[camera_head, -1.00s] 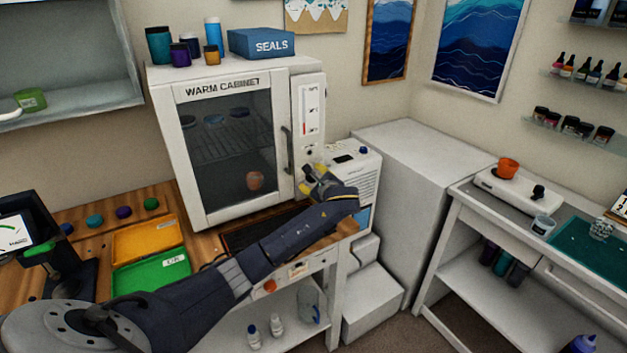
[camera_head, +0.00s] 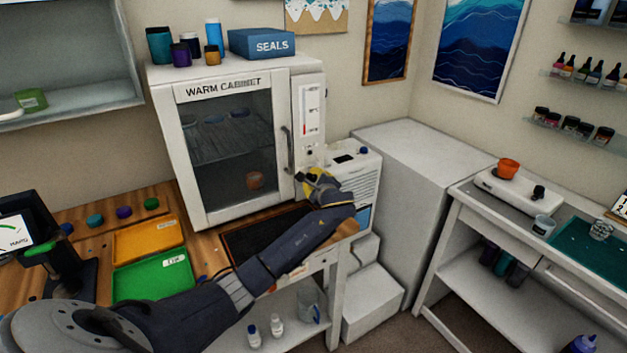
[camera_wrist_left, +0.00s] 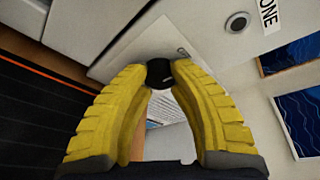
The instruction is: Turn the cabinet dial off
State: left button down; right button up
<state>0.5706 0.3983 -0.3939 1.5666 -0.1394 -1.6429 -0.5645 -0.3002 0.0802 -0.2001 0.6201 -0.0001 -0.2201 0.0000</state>
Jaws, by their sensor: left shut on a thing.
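The white warm cabinet (camera_head: 285,105) stands on the wooden bench with its glass door shut. In the left wrist view, the small black dial (camera_wrist_left: 160,74) on its lower front panel sits between the yellow fingertips of my left gripper (camera_wrist_left: 160,70). The fingers are shut on the dial from both sides. In the head view, my left gripper (camera_head: 311,181) is at the lower right of the cabinet front and hides the dial. I cannot read the dial's setting. My right gripper is not in view.
A dark round button (camera_wrist_left: 237,22) is on the panel near the dial. A white boxy device (camera_head: 358,172) stands close to the right of the gripper. Orange (camera_head: 140,240) and green (camera_head: 150,278) trays lie on the bench at left.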

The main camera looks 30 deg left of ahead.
pick_arm(q)
jog(key=shift+n, duration=0.3)
jog(key=shift+f, duration=0.1)
jog(key=c, duration=1)
grip_release()
jog(key=v, duration=1.2)
